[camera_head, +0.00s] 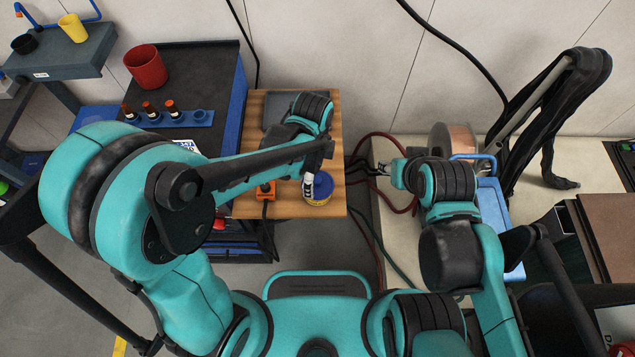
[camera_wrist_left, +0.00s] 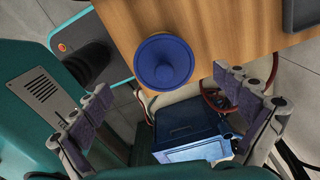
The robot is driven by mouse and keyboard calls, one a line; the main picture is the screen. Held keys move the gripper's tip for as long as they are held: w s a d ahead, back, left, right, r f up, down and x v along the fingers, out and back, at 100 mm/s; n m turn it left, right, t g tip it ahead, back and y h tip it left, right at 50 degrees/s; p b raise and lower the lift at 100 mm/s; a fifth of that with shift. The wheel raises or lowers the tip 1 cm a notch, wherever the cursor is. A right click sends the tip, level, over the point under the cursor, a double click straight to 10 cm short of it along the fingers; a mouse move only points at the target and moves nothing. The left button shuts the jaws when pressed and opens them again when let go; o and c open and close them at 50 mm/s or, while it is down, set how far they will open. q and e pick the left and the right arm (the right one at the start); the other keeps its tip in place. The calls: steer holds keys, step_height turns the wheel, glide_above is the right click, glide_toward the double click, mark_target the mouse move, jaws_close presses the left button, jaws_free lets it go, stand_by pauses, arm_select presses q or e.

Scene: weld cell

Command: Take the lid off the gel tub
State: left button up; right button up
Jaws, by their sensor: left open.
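The gel tub (camera_head: 318,199) is yellow with a round blue lid (camera_head: 322,185). It stands near the front right corner of the wooden table. In the left wrist view the lid (camera_wrist_left: 164,62) is seen from above, seated on the tub, with a raised round centre. My left gripper (camera_head: 308,186) is at the tub's left side in the head view and partly hides it. In the wrist view its fingers (camera_wrist_left: 172,103) are spread wide, with nothing between them; the lid lies beyond the fingertips. My right gripper (camera_head: 378,168) is right of the table, away from the tub; its fingers are unclear.
An orange box (camera_head: 265,189) sits on the wooden table (camera_head: 336,130) left of the tub. A dark plate (camera_head: 278,112) lies at the table's back. A blue rack with bottles (camera_head: 172,118) and a red bin (camera_head: 146,67) stand on the left bench. Hoses run beside the table's right edge.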

mark_target(317, 180)
arm_select(q)
steer(key=f+b, duration=0.1)
steer(key=f, duration=0.1)
steer(key=d+f+b, duration=0.1)
steer(key=f, duration=0.1)
steer(key=shift+w+f, duration=0.2)
steer(key=shift+f, duration=0.05)
steer(key=shift+a+f, duration=0.1)
steer(key=c, duration=0.4)
steer(key=shift+s, duration=0.15)
steer(key=c, duration=0.9)
steer(key=shift+c, duration=0.2)
